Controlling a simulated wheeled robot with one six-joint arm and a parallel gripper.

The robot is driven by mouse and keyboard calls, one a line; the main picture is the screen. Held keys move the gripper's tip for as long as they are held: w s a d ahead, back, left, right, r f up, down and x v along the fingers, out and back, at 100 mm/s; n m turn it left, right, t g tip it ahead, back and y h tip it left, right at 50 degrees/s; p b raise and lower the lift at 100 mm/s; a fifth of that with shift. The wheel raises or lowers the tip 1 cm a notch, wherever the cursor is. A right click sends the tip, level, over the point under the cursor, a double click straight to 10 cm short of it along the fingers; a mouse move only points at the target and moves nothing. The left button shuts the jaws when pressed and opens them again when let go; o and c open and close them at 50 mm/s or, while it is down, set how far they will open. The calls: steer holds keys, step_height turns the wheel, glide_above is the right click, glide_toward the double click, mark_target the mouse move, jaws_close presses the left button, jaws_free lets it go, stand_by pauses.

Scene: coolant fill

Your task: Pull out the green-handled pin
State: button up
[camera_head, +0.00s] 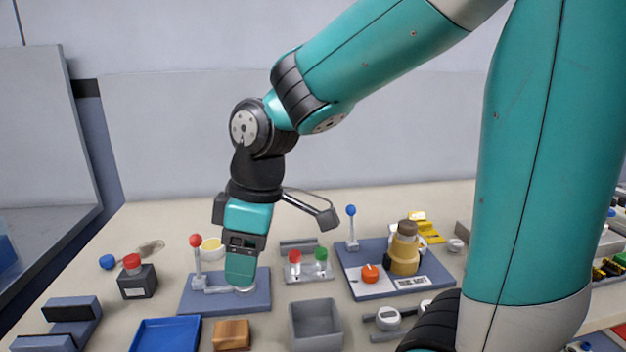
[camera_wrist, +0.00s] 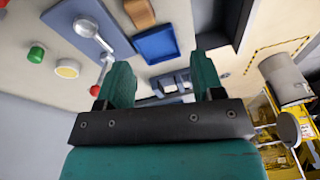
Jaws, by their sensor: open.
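The green-handled pin (camera_head: 320,254) stands upright in a small grey holder (camera_head: 308,277), beside a red-handled pin (camera_head: 294,257). In the wrist view a green knob (camera_wrist: 36,53), which looks like the same pin, is at the left edge, outside the jaws. My gripper (camera_head: 241,283) points down over the blue-grey plate with the red-ball lever, to the left of the pin. Its two teal fingers are apart in the wrist view (camera_wrist: 163,82), with nothing held between them.
The lever's red ball (camera_head: 196,240) stands close left of my gripper. A grey bin (camera_head: 316,330), wooden block (camera_head: 231,335) and blue tray (camera_head: 166,335) lie in front. Right of the pin, another plate holds a blue-ball lever (camera_head: 351,212), an orange knob (camera_head: 370,273) and a tan bottle (camera_head: 405,255).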

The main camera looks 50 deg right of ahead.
steer(key=w+d+r+n+h+p, duration=0.15)
steer(key=w+d, duration=0.45)
steer(key=d, duration=0.6)
steer(key=n, duration=0.2)
glide_toward(321, 250)
steer(key=shift+g+h, duration=0.4)
steer(key=shift+h, duration=0.05)
steer(key=f, duration=0.4)
steer(key=f+p, duration=0.1)
steer(key=f, duration=0.3)
steer(key=a+f, duration=0.1)
steer(key=f, duration=0.3)
steer(key=shift+w, duration=0.35)
steer(key=c, duration=0.9)
steer(key=o, duration=0.3)
steer(key=shift+c, duration=1.2)
steer(key=shift+r+p, duration=0.35)
steer(key=shift+p, duration=0.15)
